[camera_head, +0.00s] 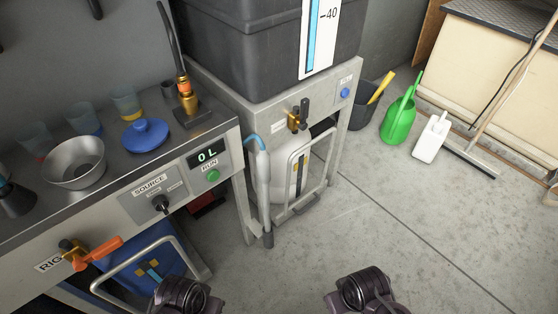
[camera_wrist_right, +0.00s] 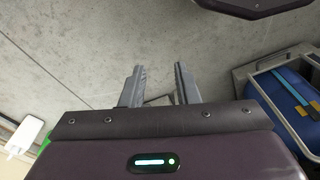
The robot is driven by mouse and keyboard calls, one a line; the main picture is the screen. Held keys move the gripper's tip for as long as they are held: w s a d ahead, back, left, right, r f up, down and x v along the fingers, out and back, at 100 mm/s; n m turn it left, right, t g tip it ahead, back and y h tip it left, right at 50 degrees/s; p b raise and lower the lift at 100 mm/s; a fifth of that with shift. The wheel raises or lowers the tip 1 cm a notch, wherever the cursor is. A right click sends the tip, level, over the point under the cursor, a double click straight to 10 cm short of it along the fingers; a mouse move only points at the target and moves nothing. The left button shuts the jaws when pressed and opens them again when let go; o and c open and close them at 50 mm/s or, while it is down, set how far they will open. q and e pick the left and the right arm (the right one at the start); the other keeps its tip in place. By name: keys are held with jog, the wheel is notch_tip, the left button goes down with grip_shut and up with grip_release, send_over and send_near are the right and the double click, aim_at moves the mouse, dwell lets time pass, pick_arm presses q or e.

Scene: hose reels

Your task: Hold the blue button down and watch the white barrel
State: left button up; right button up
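The blue button (camera_head: 344,93) is a small round button on the right of the grey stand's front panel, below the dark tank. The white barrel (camera_head: 281,178) stands under that stand, partly hidden behind a metal gate frame. In the right wrist view my right gripper (camera_wrist_right: 158,85) has its two fingers apart, with nothing between them, over bare floor. It is well away from the button. Dark parts of my two arms show at the bottom of the head view, but the left gripper's fingers are out of view.
The bench (camera_head: 222,140) at left carries a metal bowl (camera_head: 75,165), a "0 L" display (camera_head: 207,155) and a green RUN button (camera_head: 213,175). A blue barrel (camera_head: 150,268) sits below it. A green watering can (camera_head: 398,118) and white jug (camera_head: 430,140) stand at right. The middle floor is clear.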

grip_shut()
dwell(1.4)
